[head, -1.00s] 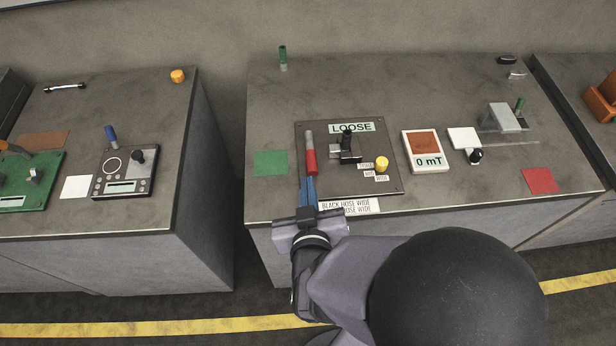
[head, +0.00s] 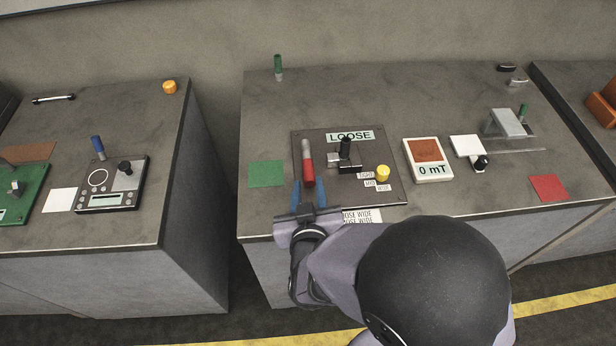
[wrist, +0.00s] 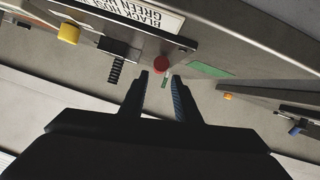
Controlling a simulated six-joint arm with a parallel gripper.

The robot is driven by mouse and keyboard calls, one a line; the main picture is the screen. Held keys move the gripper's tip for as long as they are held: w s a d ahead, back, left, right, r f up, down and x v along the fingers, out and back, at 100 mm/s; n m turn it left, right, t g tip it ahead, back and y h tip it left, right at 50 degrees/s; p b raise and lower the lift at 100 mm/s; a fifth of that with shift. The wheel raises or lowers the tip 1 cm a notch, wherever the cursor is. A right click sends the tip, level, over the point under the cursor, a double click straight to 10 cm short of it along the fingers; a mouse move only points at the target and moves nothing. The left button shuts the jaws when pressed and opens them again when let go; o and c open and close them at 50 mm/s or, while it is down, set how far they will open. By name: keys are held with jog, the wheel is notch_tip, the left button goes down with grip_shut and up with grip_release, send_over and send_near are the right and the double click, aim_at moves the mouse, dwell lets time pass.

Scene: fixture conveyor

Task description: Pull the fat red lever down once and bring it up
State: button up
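The fat red lever (head: 308,172) is on a dark panel (head: 375,195) on the middle bench. Its thick red end points toward my gripper and its grey part lies behind. In the wrist view the lever's round red end (wrist: 161,64) shows just beyond and between the fingertips. My gripper (head: 308,184) is open, with one blue finger on each side of the line of the lever at its near end. I see no finger closed on it; whether a fingertip touches it I cannot tell.
The panel also bears a black lever (head: 345,150), a yellow knob (head: 383,172) and a LOOSE sign (head: 350,136). A meter reading 0 mT (head: 428,170) stands to the right. A green square (head: 266,173) lies left, on otherwise clear bench top.

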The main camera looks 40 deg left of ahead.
aim_at(308, 174)
jog(key=shift+p+x, duration=0.6)
jog(key=shift+x, duration=3)
grip_shut()
